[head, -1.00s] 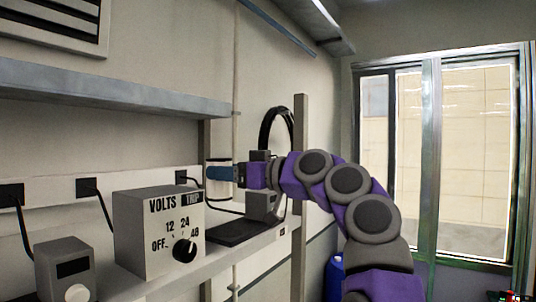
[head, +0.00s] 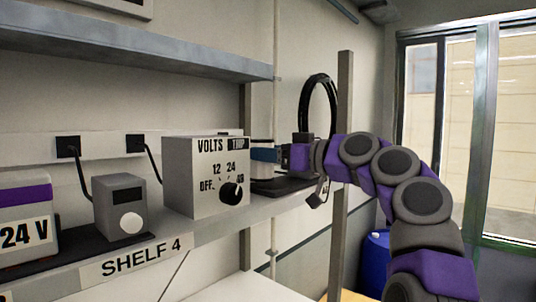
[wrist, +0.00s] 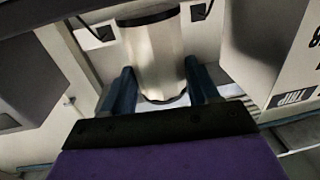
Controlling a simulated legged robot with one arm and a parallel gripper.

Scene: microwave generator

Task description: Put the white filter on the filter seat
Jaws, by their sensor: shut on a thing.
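The white filter (wrist: 155,55) is a pale cylinder with a dark top rim. In the wrist view it sits between the two blue fingers of my gripper (wrist: 160,78), which is shut on it. In the head view the white filter (head: 262,128) stands roughly upright in my gripper (head: 265,154), just right of the VOLTS box, above a dark flat base (head: 285,187) on the shelf. I cannot make out the filter seat or tell whether the filter touches anything below.
The grey VOLTS box (head: 205,178) stands close left of the filter. A smaller grey box (head: 121,207) and a 24 V unit (head: 25,225) are further left on the shelf. An upper shelf (head: 130,50) runs above. A grey post (head: 341,130) and black hose loop (head: 319,90) are to the right.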

